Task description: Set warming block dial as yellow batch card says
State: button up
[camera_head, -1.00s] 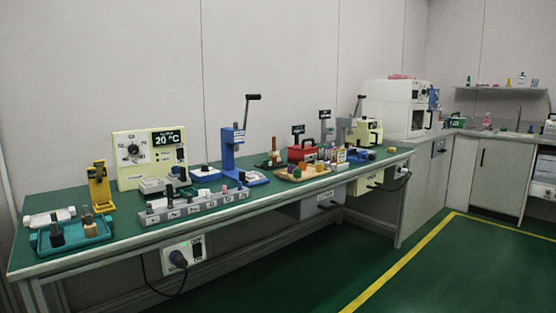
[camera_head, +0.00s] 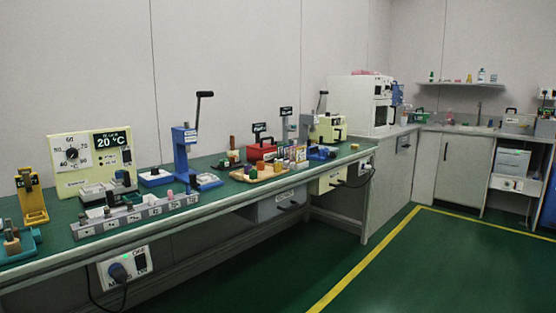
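The warming block unit is a cream panel (camera_head: 84,171) standing at the back left of the green bench. It carries a round black dial (camera_head: 72,154) with numbers around it, and a dark display (camera_head: 112,141) reading 20 °C. The dial's exact pointer position is too small to tell. I cannot make out a yellow batch card; a yellow stand (camera_head: 32,196) with a dark top stands left of the panel, its print unreadable. My gripper is not in view.
A grey numbered rack (camera_head: 135,215) lies in front of the panel. A blue lever press (camera_head: 181,150) stands right of it, then a red toolbox (camera_head: 262,151). The green floor (camera_head: 270,262) is clear.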

aim_at(72, 153)
jog(key=u, duration=1.4)
jog(key=i, duration=0.85)
jog(key=z, duration=0.35)
